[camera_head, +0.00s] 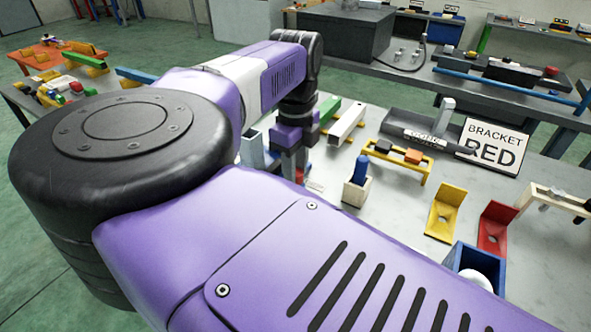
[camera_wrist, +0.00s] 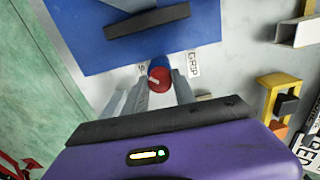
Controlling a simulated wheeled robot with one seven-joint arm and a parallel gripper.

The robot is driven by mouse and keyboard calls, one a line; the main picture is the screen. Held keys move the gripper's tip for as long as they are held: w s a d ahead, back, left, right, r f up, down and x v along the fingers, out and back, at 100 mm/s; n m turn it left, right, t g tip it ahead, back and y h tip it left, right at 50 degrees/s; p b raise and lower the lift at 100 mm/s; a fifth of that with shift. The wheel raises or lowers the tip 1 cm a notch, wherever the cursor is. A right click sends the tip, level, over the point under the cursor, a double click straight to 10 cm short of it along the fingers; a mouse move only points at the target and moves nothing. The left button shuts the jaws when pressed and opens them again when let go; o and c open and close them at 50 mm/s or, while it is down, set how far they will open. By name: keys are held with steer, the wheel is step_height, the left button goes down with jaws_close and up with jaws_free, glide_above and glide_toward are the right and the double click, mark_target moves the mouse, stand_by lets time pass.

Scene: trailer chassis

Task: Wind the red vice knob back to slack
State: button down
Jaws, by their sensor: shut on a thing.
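The red vice knob (camera_wrist: 159,73) shows in the wrist view below the edge of a blue plate (camera_wrist: 95,45). It is round, with a pale mark on its face. My gripper (camera_wrist: 160,80) has one finger on each side of the knob and is shut on it.
A dark bar (camera_wrist: 147,21) crosses the blue plate. In the head view, a box with a blue peg (camera_head: 357,180), a yellow stand (camera_head: 398,160) and yellow and red brackets (camera_head: 494,226) stand right of my gripper. A sign (camera_head: 493,146) reads BRACKET RED.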

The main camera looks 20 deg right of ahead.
steer(key=n+b, duration=0.1)
steer(key=n, duration=0.3)
steer(key=shift+n, duration=0.3)
steer(key=shift+n+b, duration=0.5)
steer(key=shift+n, duration=1.7)
steer(key=c, duration=1)
jaws_free()
step_height(320, 180, up, 8)
steer(key=shift+f, duration=0.1)
